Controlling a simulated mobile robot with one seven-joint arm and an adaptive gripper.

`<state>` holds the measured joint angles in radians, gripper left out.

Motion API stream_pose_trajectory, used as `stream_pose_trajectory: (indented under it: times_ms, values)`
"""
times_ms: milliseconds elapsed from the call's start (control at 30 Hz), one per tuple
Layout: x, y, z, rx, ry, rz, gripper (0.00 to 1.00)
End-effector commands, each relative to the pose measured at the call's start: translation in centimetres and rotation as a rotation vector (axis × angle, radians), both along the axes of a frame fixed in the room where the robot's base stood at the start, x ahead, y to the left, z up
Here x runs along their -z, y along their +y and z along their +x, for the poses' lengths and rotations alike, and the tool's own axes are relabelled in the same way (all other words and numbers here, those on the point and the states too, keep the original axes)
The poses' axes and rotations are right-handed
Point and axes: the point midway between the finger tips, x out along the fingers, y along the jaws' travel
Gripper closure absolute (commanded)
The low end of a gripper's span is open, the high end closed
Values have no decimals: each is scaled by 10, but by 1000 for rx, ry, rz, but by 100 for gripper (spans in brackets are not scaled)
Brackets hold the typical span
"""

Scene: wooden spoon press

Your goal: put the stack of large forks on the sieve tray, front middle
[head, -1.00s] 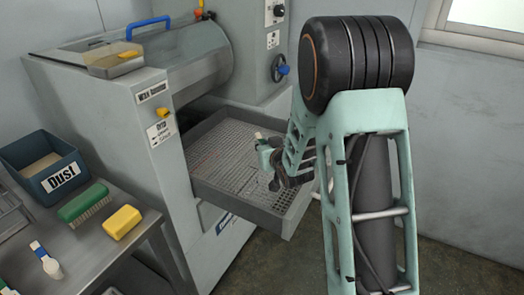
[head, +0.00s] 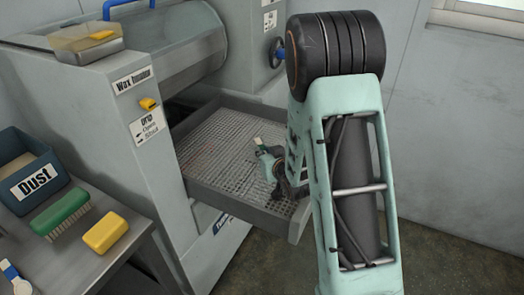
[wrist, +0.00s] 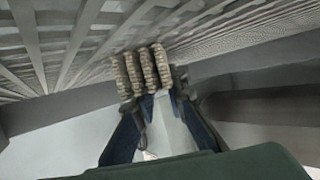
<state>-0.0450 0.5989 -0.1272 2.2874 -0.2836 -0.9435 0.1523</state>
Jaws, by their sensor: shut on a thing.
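The sieve tray (head: 205,197) is a grey, high-walled box with a mesh floor, sticking out of the machine's front in the head view. My gripper (head: 264,155) is over the tray's front right part, and my arm hides some of the tray's right side. It is shut on the stack of large forks (head: 257,141), whose small pale end shows past the fingers. In the wrist view, the stack (wrist: 143,70) shows as several tan, ridged tines side by side between the fingertips (wrist: 158,100).
The tray's raised walls stand around my gripper. A metal table at left holds a dust bin (head: 30,178), a green brush (head: 60,214) and a yellow block (head: 105,233). The machine body (head: 110,130) stands behind the tray. The mesh left of my gripper is bare.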

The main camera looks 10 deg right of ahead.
Motion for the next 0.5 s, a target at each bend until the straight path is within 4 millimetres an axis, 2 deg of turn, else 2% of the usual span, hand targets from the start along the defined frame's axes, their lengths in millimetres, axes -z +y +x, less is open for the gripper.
stream_pose_trajectory:
  times_ms: [267, 300, 433, 500]
  values:
    - [3, 0, 0, 1, 0, 0, 100]
    - [3, 0, 0, 1, 0, 0, 87]
    - [2, 0, 0, 1, 1, -1, 73]
    - [2, 0, 0, 1, 1, -1, 71]
